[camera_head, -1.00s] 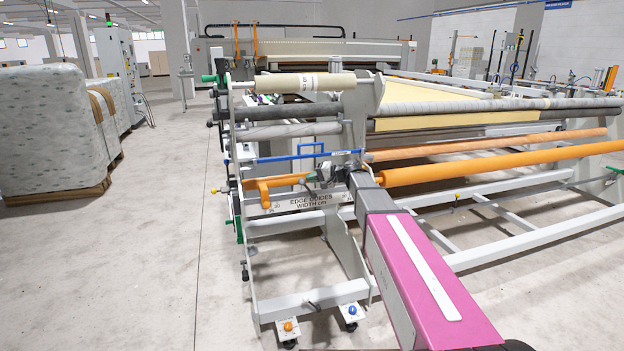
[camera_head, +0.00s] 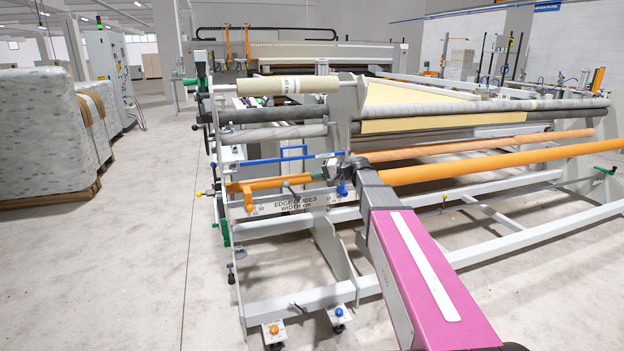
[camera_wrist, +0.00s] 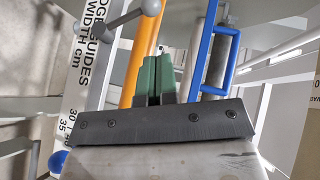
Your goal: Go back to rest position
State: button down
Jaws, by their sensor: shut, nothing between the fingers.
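My gripper (camera_wrist: 156,78) has green fingers that sit side by side, closed and empty, in the wrist view. In the head view my pink and grey arm reaches forward to the gantry's near end, and its wrist lies beside the orange bar there. The quilting gantry (camera_head: 292,303) is a light grey frame bearing several rollers. In the wrist view an orange bar (camera_wrist: 142,50) and a blue handle (camera_wrist: 221,64) lie beyond the fingers. I cannot tell whether the fingers touch anything.
A white scale plate marked "EDGE GUIDES WIDTH cm" (camera_head: 290,202) is on the frame. A long orange roller (camera_head: 480,164) and a cream roll (camera_head: 288,86) lie across the gantry. Wrapped bales (camera_head: 38,135) stand at left. The floor (camera_head: 150,250) between is clear.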

jog(key=shift+d+r, duration=0.1)
jog(key=shift+d, duration=0.1)
jog(key=s+d+f+g+h, duration=0.1)
jog(key=s+d+f+h, duration=0.3)
jog(key=s+f, duration=0.5)
jog(key=s+d+f+g+h, duration=0.2)
jog(key=s+d+f+h, duration=0.3)
jog(key=s+f, duration=0.5)
jog(key=s+d+f+n+g+h, duration=0.1)
jog(key=s+d+f+h, duration=0.4)
jog(key=s+d+f, duration=0.3)
jog(key=s+f, duration=0.1)
jog(key=s, duration=0.2)
jog(key=shift+f, duration=0.35)
